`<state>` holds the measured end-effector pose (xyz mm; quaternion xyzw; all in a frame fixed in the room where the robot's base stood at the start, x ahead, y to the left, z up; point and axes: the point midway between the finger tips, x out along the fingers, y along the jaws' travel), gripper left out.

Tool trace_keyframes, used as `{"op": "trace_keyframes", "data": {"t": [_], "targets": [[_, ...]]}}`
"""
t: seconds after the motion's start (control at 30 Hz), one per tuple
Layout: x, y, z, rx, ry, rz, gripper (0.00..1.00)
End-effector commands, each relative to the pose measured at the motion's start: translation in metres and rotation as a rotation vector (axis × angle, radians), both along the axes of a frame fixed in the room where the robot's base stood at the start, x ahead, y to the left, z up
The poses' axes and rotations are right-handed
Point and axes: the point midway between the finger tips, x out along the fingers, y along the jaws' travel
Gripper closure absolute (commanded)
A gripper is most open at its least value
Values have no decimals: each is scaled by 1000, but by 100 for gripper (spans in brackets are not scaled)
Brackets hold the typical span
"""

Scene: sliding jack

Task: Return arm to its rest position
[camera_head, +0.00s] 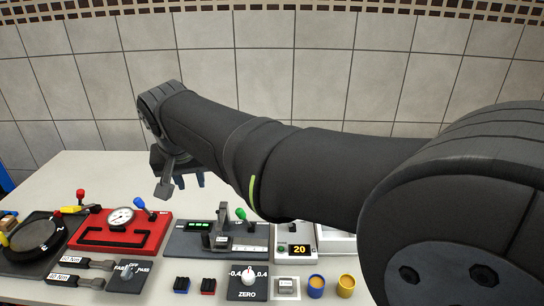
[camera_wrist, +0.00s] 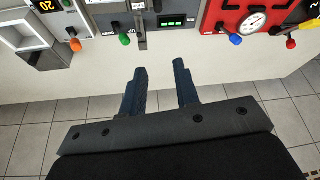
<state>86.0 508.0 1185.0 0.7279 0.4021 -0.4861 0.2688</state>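My arm reaches across the head view from the right. My gripper (camera_head: 190,181) is partly hidden behind the wrist, raised above the back of the white table (camera_head: 95,180). In the wrist view my gripper (camera_wrist: 160,85) shows two dark blue fingers spread apart with nothing between them. The fingers point toward the grey sliding device (camera_head: 205,246), whose green knob (camera_wrist: 124,40) and upright lever (camera_wrist: 141,30) lie beyond the fingertips. I see no contact between them.
A red gauge panel (camera_head: 120,235) and a round black device (camera_head: 35,236) stand to the left. A box with a yellow "20" display (camera_head: 300,249) stands to the right. A ZERO dial (camera_head: 248,280) and blue and yellow cups (camera_head: 346,285) sit in front. A tiled wall (camera_head: 260,70) is behind.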

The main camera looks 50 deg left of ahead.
Motion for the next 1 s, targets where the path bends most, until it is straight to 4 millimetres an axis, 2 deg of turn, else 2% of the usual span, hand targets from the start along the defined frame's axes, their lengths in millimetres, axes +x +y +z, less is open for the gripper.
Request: {"op": "trace_keyframes", "data": {"t": [0.13,0.23,0.57,0.7,1.0], "targets": [[0,0,-8,-1,0,0,71],[0,0,-21,-4,0,-1,71],[0,-1,-84,-5,0,0,71],[5,8,-103,-2,1,-1,71],[9,13,-119,0,-1,0,71]]}}
